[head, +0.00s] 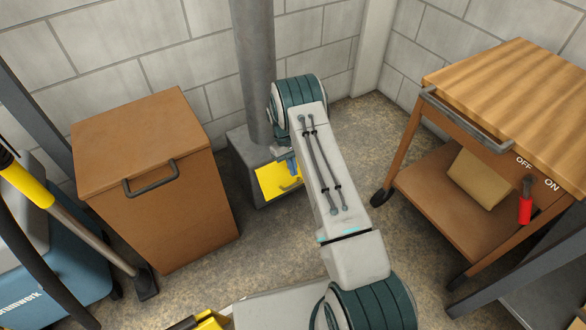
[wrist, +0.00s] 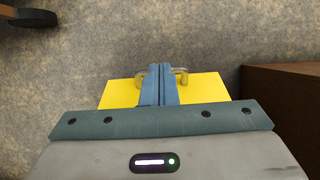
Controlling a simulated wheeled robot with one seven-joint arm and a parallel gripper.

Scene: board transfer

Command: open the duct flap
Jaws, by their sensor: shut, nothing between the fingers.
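The yellow duct flap (head: 270,182) is at the front of a grey duct box (head: 244,150) at the foot of a round pipe. I cannot tell whether it is closed or slightly ajar. Its brass handle (head: 291,184) shows partly beside my arm. In the wrist view the flap (wrist: 206,88) lies behind my gripper (wrist: 161,68). The blue fingers are shut together with nothing between them. They cover the middle of the handle (wrist: 181,76), whose ends show on both sides. I cannot tell whether they touch it.
A brown cabinet (head: 150,190) with a dark handle stands left of the duct. A wooden-topped cart (head: 515,100) with a red OFF/ON lever (head: 525,205) stands at the right. A blue container and a broom-like tool are at far left.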

